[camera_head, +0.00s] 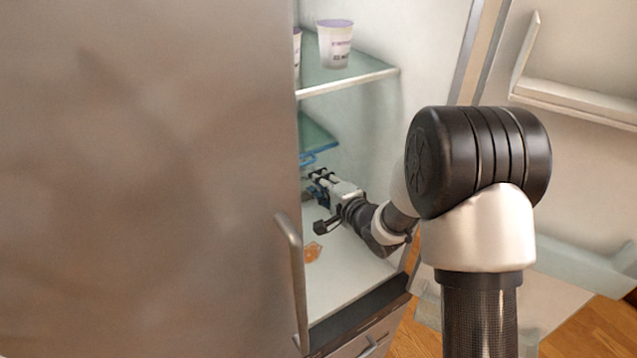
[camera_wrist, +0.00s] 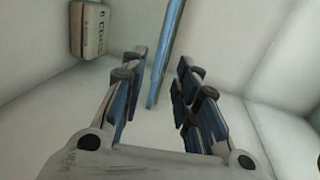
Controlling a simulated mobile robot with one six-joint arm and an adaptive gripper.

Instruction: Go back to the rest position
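My gripper (camera_head: 318,186) is inside the open fridge, above its white floor (camera_head: 345,265), reaching in from the right. In the wrist view my gripper (camera_wrist: 165,85) shows its two fingers well apart, with nothing between them. A blue strip (camera_wrist: 166,50) rises beyond the fingers; I cannot tell exactly what it belongs to. In the head view the far side of the gripper is partly hidden by the closed fridge door (camera_head: 150,180).
A glass shelf (camera_head: 350,78) above my arm holds a white cup (camera_head: 335,45). An orange item (camera_head: 313,252) lies on the fridge floor. The open door (camera_head: 570,95) stands at the right. A pale box (camera_wrist: 88,30) is near the wall.

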